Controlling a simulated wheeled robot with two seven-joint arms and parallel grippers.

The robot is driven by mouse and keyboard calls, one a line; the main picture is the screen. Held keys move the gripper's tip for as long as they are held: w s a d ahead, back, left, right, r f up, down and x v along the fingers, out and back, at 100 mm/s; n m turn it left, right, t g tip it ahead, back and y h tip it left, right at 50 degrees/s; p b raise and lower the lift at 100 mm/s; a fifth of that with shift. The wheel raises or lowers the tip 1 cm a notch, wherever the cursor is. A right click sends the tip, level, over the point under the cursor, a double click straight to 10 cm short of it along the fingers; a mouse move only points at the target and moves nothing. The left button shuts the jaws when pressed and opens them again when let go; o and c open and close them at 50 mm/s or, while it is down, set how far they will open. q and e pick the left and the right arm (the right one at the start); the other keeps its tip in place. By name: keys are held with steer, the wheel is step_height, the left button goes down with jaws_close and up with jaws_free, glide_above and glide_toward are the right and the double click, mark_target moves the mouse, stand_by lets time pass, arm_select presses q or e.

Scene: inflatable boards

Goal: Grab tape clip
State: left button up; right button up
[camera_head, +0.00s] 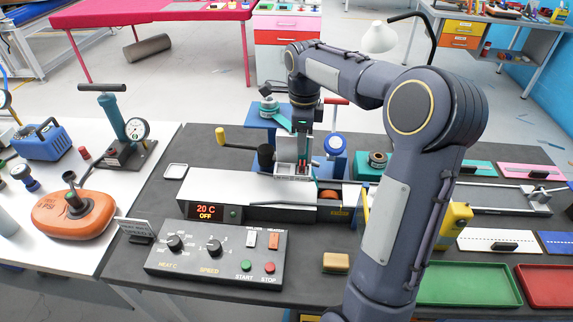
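My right arm reaches over the bench from the lower right. Its gripper (303,163) points down at the middle of the seam machine (250,190), in front of a white and teal upright part. The fingers are small and blend with the machine parts, so I cannot tell whether they are open or hold anything. I cannot pick out the tape clip with certainty; it may be among the small parts at the fingertips or behind my arm. My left gripper is not in view.
A control box (215,252) with knobs and buttons stands at the front. A tan block (336,262) lies right of it. Green (468,284) and red (548,287) trays are at the right. A white table (110,235) with an orange inflatable (72,214) stands left.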

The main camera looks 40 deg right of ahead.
mark_target(302, 162)
steer(key=f, duration=0.5)
steer(key=f+p, duration=0.1)
steer(key=f, duration=0.1)
steer(key=shift+s+f, duration=0.15)
steer(key=shift+s, duration=0.1)
steer(key=shift+c, duration=0.2)
jaws_close()
